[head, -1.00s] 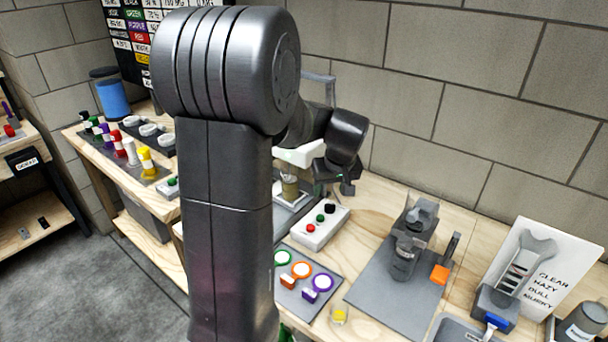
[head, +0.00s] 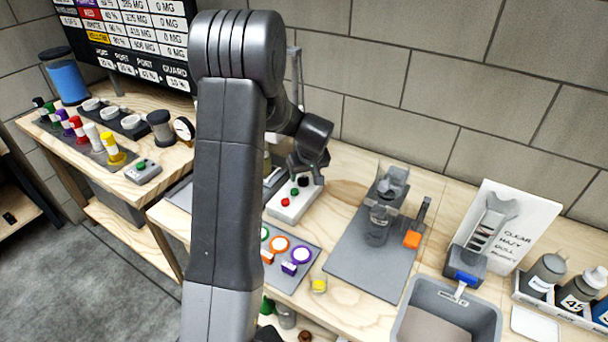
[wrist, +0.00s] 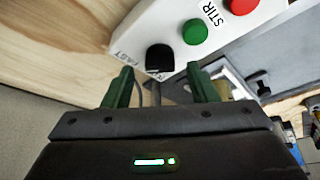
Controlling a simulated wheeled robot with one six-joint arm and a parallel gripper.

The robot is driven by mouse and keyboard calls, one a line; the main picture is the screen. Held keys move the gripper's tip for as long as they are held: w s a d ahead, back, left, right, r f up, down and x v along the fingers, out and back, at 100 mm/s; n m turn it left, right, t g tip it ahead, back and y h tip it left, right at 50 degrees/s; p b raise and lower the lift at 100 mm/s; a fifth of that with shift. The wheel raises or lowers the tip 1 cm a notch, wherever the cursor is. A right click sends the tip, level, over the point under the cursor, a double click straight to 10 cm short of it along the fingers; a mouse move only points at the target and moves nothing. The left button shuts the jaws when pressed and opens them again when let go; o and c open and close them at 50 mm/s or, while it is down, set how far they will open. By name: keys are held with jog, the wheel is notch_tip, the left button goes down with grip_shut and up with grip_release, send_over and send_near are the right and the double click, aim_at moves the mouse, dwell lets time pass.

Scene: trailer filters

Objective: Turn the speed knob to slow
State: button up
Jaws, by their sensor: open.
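The white control box (head: 290,204) sits on the bench with a red button, a green button and the black speed knob. In the wrist view the black knob (wrist: 160,58) is at the top centre, at the end of the box (wrist: 150,20) marked FAST. The green button (wrist: 195,32) and the red button (wrist: 240,5) lie to its right, with the word STIR beside them. My gripper (wrist: 158,76) is open, its two green fingers apart, with the knob just beyond the gap between the tips. I cannot tell whether they touch it. In the head view my arm partly hides this spot.
A grey mat (head: 350,258) with a microscope-like device (head: 380,215) lies right of the box. A mat with coloured rings (head: 280,244) lies in front. A grey bin (head: 480,318) and bottles (head: 545,275) stand at the right. A block wall is behind.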

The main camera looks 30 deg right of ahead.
jog(key=shift+x, duration=0.8)
jog(key=shift+c, duration=0.2)
jog(key=c, duration=0.9)
jog(key=shift+c, duration=0.2)
